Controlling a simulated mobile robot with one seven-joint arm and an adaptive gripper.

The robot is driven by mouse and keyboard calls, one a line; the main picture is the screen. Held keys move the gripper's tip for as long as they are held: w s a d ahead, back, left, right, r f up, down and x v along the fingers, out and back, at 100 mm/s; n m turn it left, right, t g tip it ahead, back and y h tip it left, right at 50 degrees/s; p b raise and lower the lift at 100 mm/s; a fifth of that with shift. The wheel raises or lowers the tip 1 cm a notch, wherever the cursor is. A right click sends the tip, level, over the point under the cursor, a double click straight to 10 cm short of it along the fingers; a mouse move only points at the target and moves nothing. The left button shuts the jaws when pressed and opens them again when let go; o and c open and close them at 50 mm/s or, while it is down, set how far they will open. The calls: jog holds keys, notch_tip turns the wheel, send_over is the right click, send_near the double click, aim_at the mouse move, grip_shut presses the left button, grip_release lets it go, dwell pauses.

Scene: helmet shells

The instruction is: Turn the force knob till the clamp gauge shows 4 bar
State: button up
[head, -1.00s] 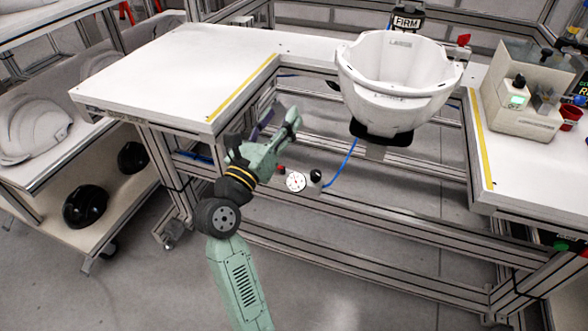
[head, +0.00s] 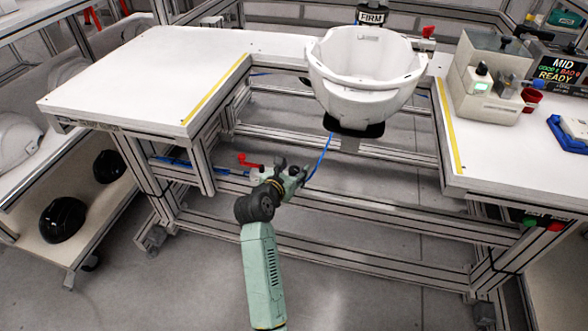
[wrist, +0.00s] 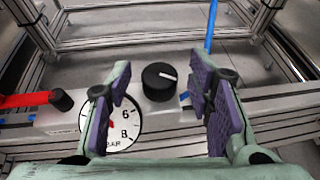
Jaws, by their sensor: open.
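The black force knob (wrist: 160,80) with a white pointer mark sits on a light panel in the wrist view. My gripper (wrist: 161,76) is open, with its purple-padded fingers on either side of the knob and apart from it. The round white clamp gauge (wrist: 124,128) is to the knob's lower left, partly covered by the left finger. Its 6, 8 and BAR print show; a bit of red shows beside the finger, but I cannot read the needle. In the head view my gripper (head: 291,176) is at the panel on the lower frame and hides the knob and gauge.
A red lever (wrist: 28,100) lies left of the gauge, also seen in the head view (head: 247,160). A blue hose (head: 321,158) rises behind the knob. A white helmet shell (head: 362,88) stands above in the bench gap. Aluminium rails (head: 380,205) run around the panel.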

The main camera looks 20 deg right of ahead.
jog(key=shift+w+d+f, duration=0.2)
jog(key=shift+w+d, duration=0.2)
jog(key=shift+w, duration=0.05)
jog(key=shift+c, duration=0.4)
grip_shut()
